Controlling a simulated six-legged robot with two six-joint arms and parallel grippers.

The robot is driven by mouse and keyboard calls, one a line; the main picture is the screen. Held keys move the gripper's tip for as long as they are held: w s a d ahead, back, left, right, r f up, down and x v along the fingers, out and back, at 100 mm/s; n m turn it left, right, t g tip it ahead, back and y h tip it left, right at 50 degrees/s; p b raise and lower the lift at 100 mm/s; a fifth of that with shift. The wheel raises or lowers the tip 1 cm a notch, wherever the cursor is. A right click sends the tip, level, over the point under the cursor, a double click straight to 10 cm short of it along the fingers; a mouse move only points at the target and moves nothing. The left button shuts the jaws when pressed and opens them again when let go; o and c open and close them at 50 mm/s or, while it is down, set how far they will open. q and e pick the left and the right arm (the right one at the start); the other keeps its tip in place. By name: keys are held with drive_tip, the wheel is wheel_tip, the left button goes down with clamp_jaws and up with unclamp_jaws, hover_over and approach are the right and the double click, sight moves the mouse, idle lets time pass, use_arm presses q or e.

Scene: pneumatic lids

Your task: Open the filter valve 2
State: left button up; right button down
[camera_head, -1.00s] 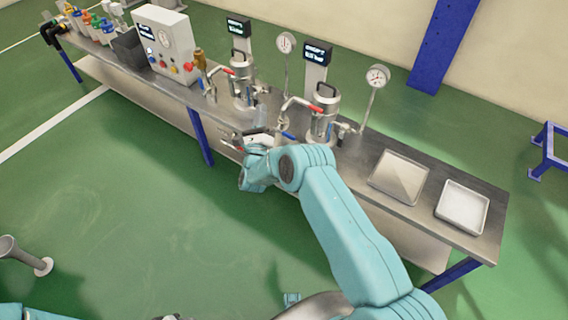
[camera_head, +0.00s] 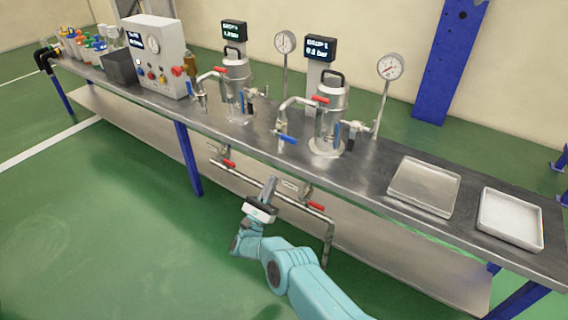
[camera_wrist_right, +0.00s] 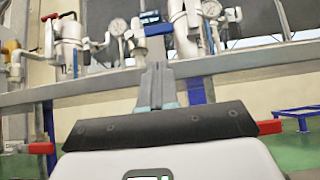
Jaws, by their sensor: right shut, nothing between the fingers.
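Two steel filter vessels stand on the bench, a left one (camera_head: 236,75) and a right one (camera_head: 330,105), each with a display behind it. I cannot tell for sure which is number 2. Red-handled valves sit on their inlet pipes (camera_head: 320,99), and blue handles (camera_head: 287,139) sit lower. Under the bench edge a pipe carries red handles, a left one (camera_head: 228,163) and a right one (camera_head: 316,206). My right gripper (camera_head: 271,181) is shut and empty, pointing up in front of this pipe, between the two handles. It also shows in the right wrist view (camera_wrist_right: 157,75). My left gripper is out of view.
The steel bench (camera_head: 370,160) runs across the view. A control box (camera_head: 155,55) stands left. A flat tray (camera_head: 424,187) and a white tray (camera_head: 510,219) lie right. Round gauges (camera_head: 390,66) stand on posts behind the vessels. The green floor in front is clear.

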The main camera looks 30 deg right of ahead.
sight(285, 161)
drive_tip(key=shift+r, duration=0.1)
drive_tip(key=b+x, duration=0.1)
drive_tip(key=x, duration=0.9)
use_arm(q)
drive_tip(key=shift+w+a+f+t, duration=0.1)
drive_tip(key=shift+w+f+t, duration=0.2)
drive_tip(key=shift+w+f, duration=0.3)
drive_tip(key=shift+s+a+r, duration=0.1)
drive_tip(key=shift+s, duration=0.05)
use_arm(e)
drive_tip(key=shift+d+n+t, duration=0.1)
drive_tip(key=shift+n+t, duration=0.2)
drive_tip(key=shift+t, duration=0.1)
